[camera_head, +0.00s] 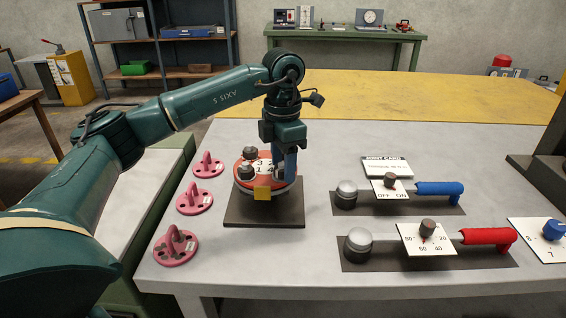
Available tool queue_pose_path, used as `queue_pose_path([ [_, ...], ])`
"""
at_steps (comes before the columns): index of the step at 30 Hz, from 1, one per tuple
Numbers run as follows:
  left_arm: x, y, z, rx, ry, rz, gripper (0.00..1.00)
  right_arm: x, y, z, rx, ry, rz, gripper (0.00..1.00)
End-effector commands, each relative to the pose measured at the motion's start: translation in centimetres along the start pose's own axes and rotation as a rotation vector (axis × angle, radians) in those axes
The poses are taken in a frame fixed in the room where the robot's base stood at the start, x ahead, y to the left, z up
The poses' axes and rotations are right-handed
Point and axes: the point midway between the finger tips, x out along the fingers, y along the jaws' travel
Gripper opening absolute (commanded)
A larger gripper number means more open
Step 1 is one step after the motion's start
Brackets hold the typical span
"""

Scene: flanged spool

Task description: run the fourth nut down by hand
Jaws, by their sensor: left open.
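The flanged spool (243,187) stands upright on a dark square plate (264,214) on the bench. Its orange-red top flange carries a white numbered face (263,166) and a yellow tag (262,193) at the front. Dark nuts show on its left side, one at the back (249,152) and one in front (246,171). My left gripper (284,176) points straight down over the right side of the flange, open. It hides that side, so I cannot tell whether its fingers are around a nut or touching one. My right gripper is not in view.
Several pink bracketed discs (176,247) lie left of the plate. To the right are a blue-handled tool (438,188) and a red-handled tool (488,236) on dark mats, with dial cards. The bench behind the spool is clear.

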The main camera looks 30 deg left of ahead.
Motion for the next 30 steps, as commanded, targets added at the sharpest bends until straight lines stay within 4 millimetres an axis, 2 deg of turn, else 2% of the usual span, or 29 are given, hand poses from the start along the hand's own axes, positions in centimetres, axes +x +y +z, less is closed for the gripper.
queue_pose_path([
  [9,0.35,0.00,-0.02,0.000,0.000,0.000,0.51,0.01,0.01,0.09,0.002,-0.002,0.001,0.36],
  [25,0.31,-0.01,-0.01,0.000,0.000,-0.001,0.08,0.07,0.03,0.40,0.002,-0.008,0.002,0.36],
  [30,0.29,-0.01,0.00,0.006,0.000,-0.001,0.06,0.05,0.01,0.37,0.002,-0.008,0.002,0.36],
])
